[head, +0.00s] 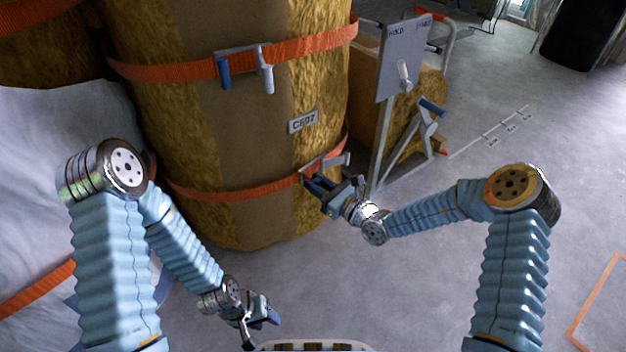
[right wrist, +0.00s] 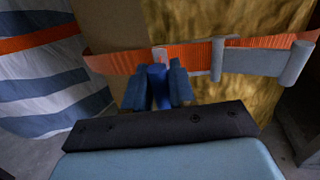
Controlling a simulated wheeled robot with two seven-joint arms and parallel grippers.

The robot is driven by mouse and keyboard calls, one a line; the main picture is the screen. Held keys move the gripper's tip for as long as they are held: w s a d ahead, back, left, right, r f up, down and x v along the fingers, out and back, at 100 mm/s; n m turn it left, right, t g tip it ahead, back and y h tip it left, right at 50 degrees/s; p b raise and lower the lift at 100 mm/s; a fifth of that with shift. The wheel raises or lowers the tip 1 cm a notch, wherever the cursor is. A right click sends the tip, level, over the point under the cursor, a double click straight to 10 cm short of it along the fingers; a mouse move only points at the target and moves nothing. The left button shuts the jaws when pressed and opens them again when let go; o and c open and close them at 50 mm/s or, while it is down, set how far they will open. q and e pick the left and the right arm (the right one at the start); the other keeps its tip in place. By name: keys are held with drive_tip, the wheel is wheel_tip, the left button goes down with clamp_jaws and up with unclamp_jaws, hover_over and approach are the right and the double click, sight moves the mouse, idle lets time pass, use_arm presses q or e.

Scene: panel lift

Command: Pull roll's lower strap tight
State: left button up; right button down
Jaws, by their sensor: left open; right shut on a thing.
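The tall tan-and-brown roll (head: 240,140) stands at the upper middle. Its orange lower strap (head: 235,193) runs around it and also shows in the right wrist view (right wrist: 120,64). The strap's grey buckle (right wrist: 265,62) has a blue handle (right wrist: 158,80). My right gripper (head: 312,188) is at the lower buckle; in the right wrist view it is shut on the blue handle, with a finger on each side. The head view partly hides this handle behind the gripper. My left gripper (head: 270,315) is open and empty, low near the bottom edge, apart from the roll.
An orange upper strap (head: 310,46) has its own buckle with a blue handle (head: 223,70) and a grey handle (head: 266,72). A grey panel with a lever (head: 402,60) stands right of the roll. White sheeting (head: 60,140) is at left.

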drive_tip(key=p+v, duration=0.3)
drive_tip(key=v, duration=0.7)
drive_tip(key=shift+f, duration=0.1)
drive_tip(key=c, duration=1.1)
unclamp_jaws()
drive_tip(key=p+v, duration=0.1)
drive_tip(key=v, duration=1.2)
drive_tip(key=shift+s+d, duration=0.2)
drive_tip(key=shift+s, duration=0.15)
